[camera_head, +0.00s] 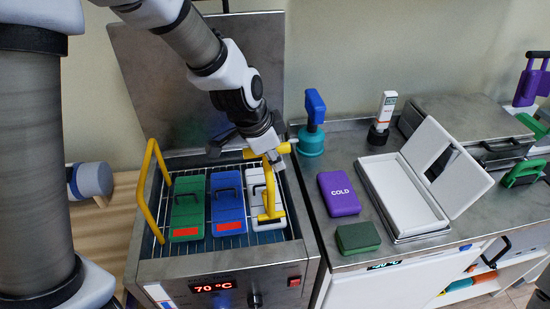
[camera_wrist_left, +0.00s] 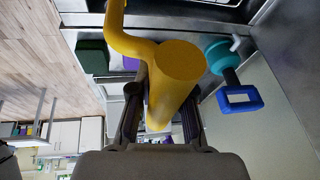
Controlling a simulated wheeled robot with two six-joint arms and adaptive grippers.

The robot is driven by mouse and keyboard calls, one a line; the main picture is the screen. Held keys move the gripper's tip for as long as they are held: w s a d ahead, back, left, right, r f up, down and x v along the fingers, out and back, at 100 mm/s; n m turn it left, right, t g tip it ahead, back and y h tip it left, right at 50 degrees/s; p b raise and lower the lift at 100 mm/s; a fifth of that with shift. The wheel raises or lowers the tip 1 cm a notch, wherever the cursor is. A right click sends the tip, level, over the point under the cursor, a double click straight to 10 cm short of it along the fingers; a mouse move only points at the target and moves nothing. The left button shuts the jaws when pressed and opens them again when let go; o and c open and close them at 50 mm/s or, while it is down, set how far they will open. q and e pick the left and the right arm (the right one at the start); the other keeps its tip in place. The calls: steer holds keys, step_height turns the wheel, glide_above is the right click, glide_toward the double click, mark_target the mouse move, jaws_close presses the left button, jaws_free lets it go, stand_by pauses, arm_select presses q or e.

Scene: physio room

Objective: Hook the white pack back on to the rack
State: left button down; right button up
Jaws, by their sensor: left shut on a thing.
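The white pack (camera_head: 256,188) lies in the right slot of the wire rack (camera_head: 232,241), in the heated bath. My left gripper (camera_head: 272,156) is above it, shut on a thick yellow bar (camera_head: 284,149). In the left wrist view, this bar (camera_wrist_left: 172,85) sits between my fingers and a bent yellow pipe runs off it. A yellow stem (camera_head: 268,193) goes down over the white pack, with a short foot near its front end. I cannot tell whether it catches the pack. My right gripper is out of view.
A green pack (camera_head: 187,205) and a blue pack (camera_head: 227,200) fill the other slots. A yellow hoop (camera_head: 140,190) rises at the rack's left. Right of the bath are a teal-based blue-topped object (camera_head: 311,143), a purple COLD pack (camera_head: 338,193) and an open white case (camera_head: 403,203).

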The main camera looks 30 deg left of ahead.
arm_select(q)
steer(key=shift+r+p, duration=2.8)
steer(key=shift+r, duration=0.8)
steer(key=shift+f, duration=0.1)
